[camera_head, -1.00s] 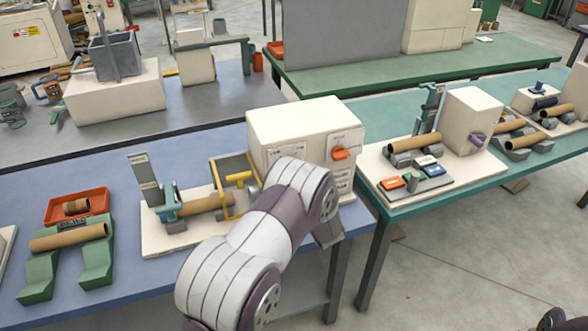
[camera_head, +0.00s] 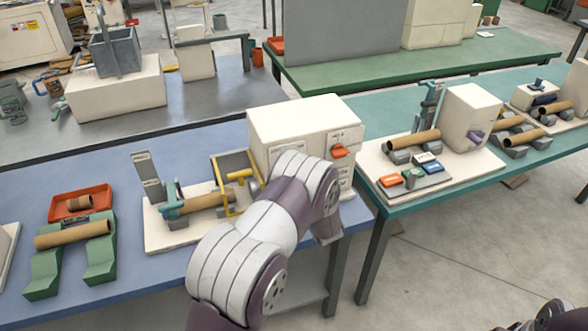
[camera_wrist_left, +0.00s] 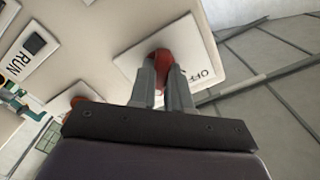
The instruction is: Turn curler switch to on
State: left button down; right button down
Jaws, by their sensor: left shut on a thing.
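In the left wrist view, my left gripper (camera_wrist_left: 166,88) is shut on a red switch knob (camera_wrist_left: 161,58). The knob sits on a white plate (camera_wrist_left: 205,58) with the word OFF beside it. In the head view my left arm reaches across the front of the white winder box (camera_head: 300,120), hiding the gripper and part of the front panel. An orange-red knob (camera_head: 340,152) shows uncovered on the upper panel. My right gripper is not in view.
A RUN label (camera_wrist_left: 17,62) and dark switch (camera_wrist_left: 35,43) are beside the plate. A second red knob (camera_wrist_left: 78,97) is near my fingers. A cardboard tube (camera_head: 208,201) lies by the yellow frame (camera_head: 236,168). The blue table (camera_head: 125,185) holds a green cradle (camera_head: 100,262) and red tray (camera_head: 98,195).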

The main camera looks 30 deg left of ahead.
pick_arm(q)
jog(key=shift+r, duration=0.1)
jog(key=c, duration=1.1)
grip_release()
jog(key=b+v, duration=0.2)
jog(key=v, duration=1)
jog(key=shift+s+d, duration=0.25)
